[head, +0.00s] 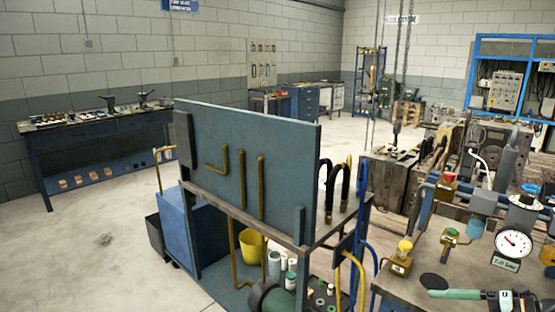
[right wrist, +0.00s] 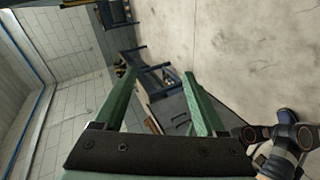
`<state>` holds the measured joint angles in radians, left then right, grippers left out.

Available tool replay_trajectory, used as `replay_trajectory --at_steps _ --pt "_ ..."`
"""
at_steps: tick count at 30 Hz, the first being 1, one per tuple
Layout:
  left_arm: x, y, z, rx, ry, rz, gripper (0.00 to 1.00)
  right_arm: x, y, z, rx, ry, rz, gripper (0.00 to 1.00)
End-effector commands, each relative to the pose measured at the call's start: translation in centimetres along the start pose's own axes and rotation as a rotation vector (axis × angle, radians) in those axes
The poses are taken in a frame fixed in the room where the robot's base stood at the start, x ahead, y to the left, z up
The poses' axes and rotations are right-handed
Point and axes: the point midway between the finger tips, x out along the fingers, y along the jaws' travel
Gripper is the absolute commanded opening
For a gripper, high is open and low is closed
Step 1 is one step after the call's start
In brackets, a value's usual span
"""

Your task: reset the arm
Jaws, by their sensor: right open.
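My right gripper (right wrist: 158,75) shows in the right wrist view, with its two green fingers well apart. The jaws are open and nothing is held between them. Beyond the fingertips, at a distance, are blue-framed furniture and open floor. My left gripper is in neither view.
A blue-grey panel cart (head: 285,150) with hanging hooks stands in the middle. At the right, a bench (head: 410,296) holds valves, fittings and a pressure gauge (head: 513,243). Chains (head: 399,75) hang behind it. A dark workbench (head: 100,124) stands at the left wall. The left floor is clear.

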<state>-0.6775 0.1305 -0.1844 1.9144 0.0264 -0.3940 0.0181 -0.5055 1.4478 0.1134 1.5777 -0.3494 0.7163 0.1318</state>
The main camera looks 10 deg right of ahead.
Motion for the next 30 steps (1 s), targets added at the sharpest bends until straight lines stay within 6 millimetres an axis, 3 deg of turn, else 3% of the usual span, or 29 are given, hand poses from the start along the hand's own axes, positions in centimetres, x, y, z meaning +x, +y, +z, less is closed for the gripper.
replay_trajectory --at_steps 1,5,11,18,24,30 --pt "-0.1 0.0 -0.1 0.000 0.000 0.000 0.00 0.7 -2.1 -0.3 0.091 -0.034 0.054 0.73" --pt "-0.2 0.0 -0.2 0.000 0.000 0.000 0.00 2.4 -6.9 -0.9 0.305 -0.137 0.161 0.73" --pt "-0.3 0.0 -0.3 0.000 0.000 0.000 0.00 5.2 -14.3 -3.9 0.663 -0.296 0.268 0.73" --pt "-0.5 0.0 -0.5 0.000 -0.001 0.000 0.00 9.6 -21.9 -11.0 1.119 -0.456 0.300 0.73" --pt "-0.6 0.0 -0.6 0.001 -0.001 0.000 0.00 13.3 -25.3 -18.4 1.462 -0.532 0.259 0.73" --pt "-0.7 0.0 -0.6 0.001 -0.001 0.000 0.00 15.3 -26.0 -22.8 1.641 -0.553 0.212 0.73"
